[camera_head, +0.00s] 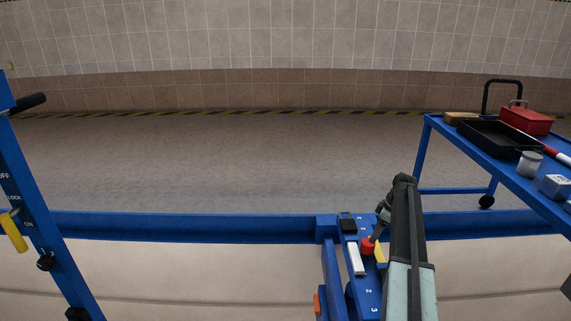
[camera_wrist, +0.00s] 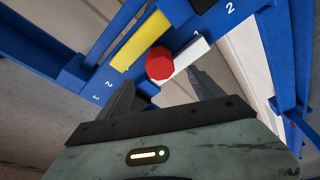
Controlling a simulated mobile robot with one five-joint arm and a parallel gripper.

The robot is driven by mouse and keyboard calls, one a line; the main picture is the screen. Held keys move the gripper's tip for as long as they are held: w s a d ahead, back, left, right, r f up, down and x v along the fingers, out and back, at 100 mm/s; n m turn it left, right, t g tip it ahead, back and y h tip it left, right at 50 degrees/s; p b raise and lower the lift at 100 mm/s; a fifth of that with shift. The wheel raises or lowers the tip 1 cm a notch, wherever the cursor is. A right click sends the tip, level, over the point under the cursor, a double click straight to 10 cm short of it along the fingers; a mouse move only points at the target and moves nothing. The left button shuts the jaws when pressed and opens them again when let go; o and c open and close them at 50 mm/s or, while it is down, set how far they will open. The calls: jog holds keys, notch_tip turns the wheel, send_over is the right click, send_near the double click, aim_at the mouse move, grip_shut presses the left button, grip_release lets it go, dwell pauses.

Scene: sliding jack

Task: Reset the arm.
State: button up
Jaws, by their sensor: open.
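My gripper (camera_wrist: 163,88) is open and empty in the wrist view, its two dark fingers apart. A red knob (camera_wrist: 160,63) shows just beyond and between the fingertips; I cannot tell whether they touch it. The knob (camera_head: 368,246) also shows in the head view, on a blue numbered panel (camera_head: 367,291). A white bar (camera_head: 355,259) and a partly hidden yellow bar (camera_head: 380,254) lie on this panel. In the head view my arm stands over the panel's right side, and the fingers cannot be made out clearly.
A blue post (camera_head: 45,225) with a black handle (camera_head: 27,104) and a yellow lever (camera_head: 13,232) stands at left. A blue rail (camera_head: 190,227) crosses the view. At right, a blue cart (camera_head: 490,160) carries a black tray (camera_head: 495,136) and a red toolbox (camera_head: 525,120). The floor beyond the rail is clear.

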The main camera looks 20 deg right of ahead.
jog(key=a+r+n+g+p, duration=0.15)
jog(key=a+r+p, duration=0.35)
jog(key=a, duration=0.9)
jog(key=a+r+n+t+p, duration=0.15)
jog(key=a+r+p, duration=0.25)
jog(key=a, duration=1.1)
jog(key=s+a+r+m+g+h+p, duration=0.1)
jog(key=s+a+r+m+p, duration=0.1)
jog(key=s+a+m, duration=0.55)
jog(key=s+a+r+m+g+h+p, duration=0.1)
jog(key=s+a+r+m+p, duration=0.3)
jog(key=s, duration=0.7)
notch_tip(320, 180, up, 36)
jog(key=p, duration=3.6)
jog(key=shift+a+m, duration=0.3)
jog(key=shift+m, duration=0.05)
